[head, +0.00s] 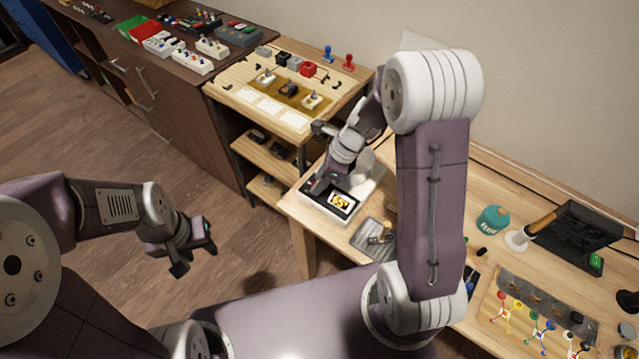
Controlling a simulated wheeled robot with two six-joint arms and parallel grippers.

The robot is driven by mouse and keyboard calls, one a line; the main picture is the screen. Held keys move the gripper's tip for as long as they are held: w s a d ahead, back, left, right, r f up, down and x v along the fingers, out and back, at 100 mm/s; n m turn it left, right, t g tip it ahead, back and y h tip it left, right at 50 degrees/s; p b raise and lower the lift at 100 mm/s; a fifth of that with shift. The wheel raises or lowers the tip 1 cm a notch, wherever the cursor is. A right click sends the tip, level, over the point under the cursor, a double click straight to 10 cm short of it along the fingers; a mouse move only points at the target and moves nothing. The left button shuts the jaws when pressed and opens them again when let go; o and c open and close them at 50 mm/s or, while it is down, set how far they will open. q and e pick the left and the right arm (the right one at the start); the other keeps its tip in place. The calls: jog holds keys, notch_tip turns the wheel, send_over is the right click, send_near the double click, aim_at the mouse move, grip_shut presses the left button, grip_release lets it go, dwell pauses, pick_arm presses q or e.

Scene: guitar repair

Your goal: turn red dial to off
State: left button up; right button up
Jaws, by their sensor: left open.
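A white box-shaped device (350,212) with a dark front panel and a small yellow-lit display (341,201) stands at the left end of the right-hand wooden table. I cannot make out a red dial on it; my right gripper covers part of the panel. My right gripper (318,186) points down at the panel, left of the display. I cannot tell whether it touches the panel or whether its fingers are apart. My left gripper (197,262) is open and empty, above the floor and well to the left of the table.
A metal tray (368,238) lies right in front of the device. A teal round container (493,220) and a black open case (575,232) stand further right. A wooden workbench (235,83) with small parts stands behind. The floor at left is clear.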

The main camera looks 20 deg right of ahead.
jog(key=shift+f, duration=0.2)
grip_shut()
